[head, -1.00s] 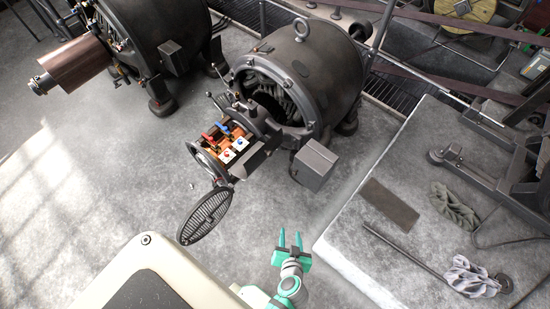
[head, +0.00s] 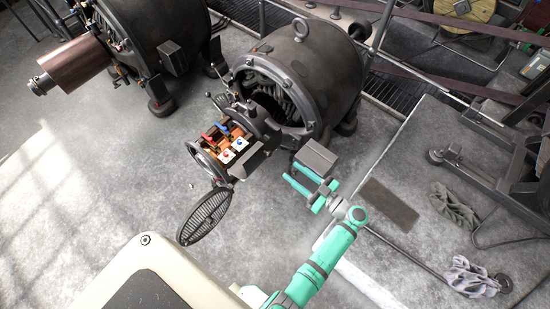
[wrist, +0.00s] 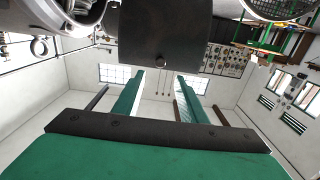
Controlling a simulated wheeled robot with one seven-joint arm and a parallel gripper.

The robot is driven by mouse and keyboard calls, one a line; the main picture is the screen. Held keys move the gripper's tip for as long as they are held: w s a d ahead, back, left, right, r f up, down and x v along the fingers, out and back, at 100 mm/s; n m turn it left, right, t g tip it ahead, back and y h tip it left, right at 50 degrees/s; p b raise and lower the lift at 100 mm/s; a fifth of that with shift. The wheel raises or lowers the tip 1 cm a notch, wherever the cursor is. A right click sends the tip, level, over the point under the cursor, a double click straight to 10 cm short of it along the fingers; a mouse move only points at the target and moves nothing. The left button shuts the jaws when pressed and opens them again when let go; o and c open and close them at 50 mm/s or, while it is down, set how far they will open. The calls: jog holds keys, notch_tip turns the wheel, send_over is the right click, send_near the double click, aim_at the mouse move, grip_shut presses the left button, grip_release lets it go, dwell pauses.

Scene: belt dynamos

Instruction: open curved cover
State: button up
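The dynamo (head: 325,80) stands at centre with its near end exposed. A dark curved cover (head: 246,164) sits low beside its orange, red and blue terminals, on the side towards my gripper. My gripper (head: 291,172) is open and empty, its green fingers pointing left towards that cover, with a gap between. In the wrist view the open fingers (wrist: 160,80) point towards a dark plate (wrist: 160,30), which looks like the cover; nothing is between the fingers.
A grey box (head: 318,157) on the dynamo's side is very close to my gripper. A round grille (head: 205,215) hangs open at the near end. A stone slab (head: 400,250) with a rod (head: 405,252) and rags (head: 470,277) lies right.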

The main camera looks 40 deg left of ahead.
aim_at(270, 155)
jog(key=a, duration=1)
jog(key=shift+w, duration=0.4)
grip_shut()
